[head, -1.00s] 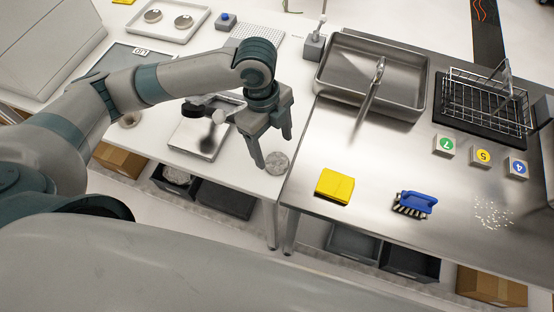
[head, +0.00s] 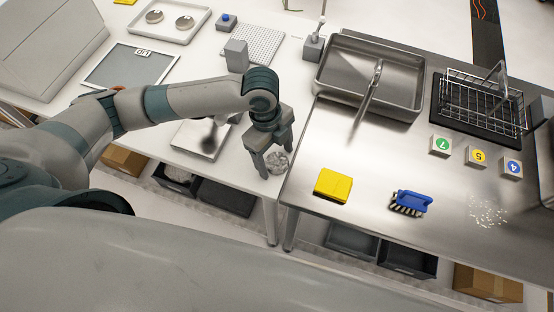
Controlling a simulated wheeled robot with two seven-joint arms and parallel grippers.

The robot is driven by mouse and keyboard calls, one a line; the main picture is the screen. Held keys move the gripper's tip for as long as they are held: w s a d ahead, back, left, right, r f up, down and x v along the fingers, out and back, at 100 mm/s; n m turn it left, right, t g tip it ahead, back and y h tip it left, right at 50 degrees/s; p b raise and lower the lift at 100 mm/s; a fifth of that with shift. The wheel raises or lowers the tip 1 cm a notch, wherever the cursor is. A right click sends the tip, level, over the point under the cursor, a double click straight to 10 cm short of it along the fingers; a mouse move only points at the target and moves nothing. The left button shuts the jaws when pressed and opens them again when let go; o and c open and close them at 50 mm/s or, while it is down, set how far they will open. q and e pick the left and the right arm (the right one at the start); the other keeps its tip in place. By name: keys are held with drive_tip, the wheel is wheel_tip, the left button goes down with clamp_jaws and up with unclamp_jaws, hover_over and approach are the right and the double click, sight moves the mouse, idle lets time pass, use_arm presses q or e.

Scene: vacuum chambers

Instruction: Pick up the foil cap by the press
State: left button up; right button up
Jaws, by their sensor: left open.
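The foil cap (head: 277,163) is a small, round, silvery crinkled piece on the right end of the white table, beside the press (head: 199,141), which has a flat metal plate. My left gripper (head: 275,159) is open and points down at the cap, with one finger on either side of it in the picture. I cannot tell whether the fingers touch the cap. My left forearm and wrist hide part of the press. My right gripper is not in view.
The steel table with a sink (head: 370,75) adjoins at right. A yellow sponge (head: 333,185), a blue brush (head: 410,202) and a wire rack (head: 485,103) are on it. A grey block (head: 236,56) and a perforated plate (head: 265,45) stand behind my wrist.

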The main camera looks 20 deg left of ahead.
sight(278, 161)
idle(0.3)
use_arm(q)
drive_tip(key=c, duration=1.1)
drive_tip(key=shift+r, duration=0.2)
drive_tip(key=shift+w+r+b, duration=0.1)
drive_tip(key=shift+r+b, duration=0.3)
drive_tip(key=shift+r, duration=0.15)
wheel_tip(278, 161, up, 2)
drive_tip(key=shift+r+b, duration=0.25)
drive_tip(key=shift+b, duration=0.3)
drive_tip(key=d+r+b, duration=0.1)
drive_tip(key=d+r, duration=0.1)
drive_tip(key=d, duration=0.2)
drive_tip(key=d+r+b, duration=0.1)
drive_tip(key=d+r, duration=0.1)
drive_tip(key=d, duration=0.1)
drive_tip(key=d+r+b, duration=0.1)
drive_tip(key=d+r, duration=0.2)
drive_tip(key=d, duration=0.1)
drive_tip(key=shift+s+d, duration=0.35)
